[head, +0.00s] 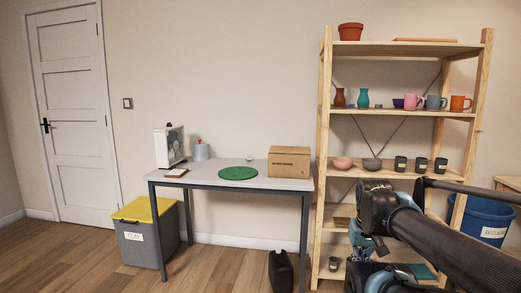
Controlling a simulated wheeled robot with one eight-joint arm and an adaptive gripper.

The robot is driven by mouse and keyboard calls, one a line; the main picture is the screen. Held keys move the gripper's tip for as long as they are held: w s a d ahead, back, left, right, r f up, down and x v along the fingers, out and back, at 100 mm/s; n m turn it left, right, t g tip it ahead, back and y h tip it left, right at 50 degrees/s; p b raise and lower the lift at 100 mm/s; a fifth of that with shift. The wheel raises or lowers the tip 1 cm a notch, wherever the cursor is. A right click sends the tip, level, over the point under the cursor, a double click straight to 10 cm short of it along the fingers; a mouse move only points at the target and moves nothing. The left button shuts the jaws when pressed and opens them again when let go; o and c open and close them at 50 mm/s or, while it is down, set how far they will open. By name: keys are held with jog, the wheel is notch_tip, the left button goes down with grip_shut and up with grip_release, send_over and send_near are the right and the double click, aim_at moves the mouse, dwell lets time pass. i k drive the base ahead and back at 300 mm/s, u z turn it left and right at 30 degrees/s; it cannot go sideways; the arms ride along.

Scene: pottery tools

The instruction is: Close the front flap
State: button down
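A brown cardboard box (290,162) stands at the right end of the grey table. Its front face shows small dark marks, and its top looks flat and closed from here. I cannot make out a separate front flap or how far it stands open; the box is small in the picture. My arm reaches in from the right edge and bends down in front of the shelf, well right of the box. No gripper fingers can be made out, and nothing of mine touches the box.
A wooden shelf (322,140) with pottery stands close right of the table.

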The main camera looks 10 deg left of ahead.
aim_at(274, 149)
jog(key=u, duration=0.35)
jog(key=k, duration=0.75)
jog(key=u, duration=0.3)
jog(key=i, duration=0.95)
jog(key=z, duration=0.7)
jog(key=i, duration=0.75)
jog(key=z, duration=0.45)
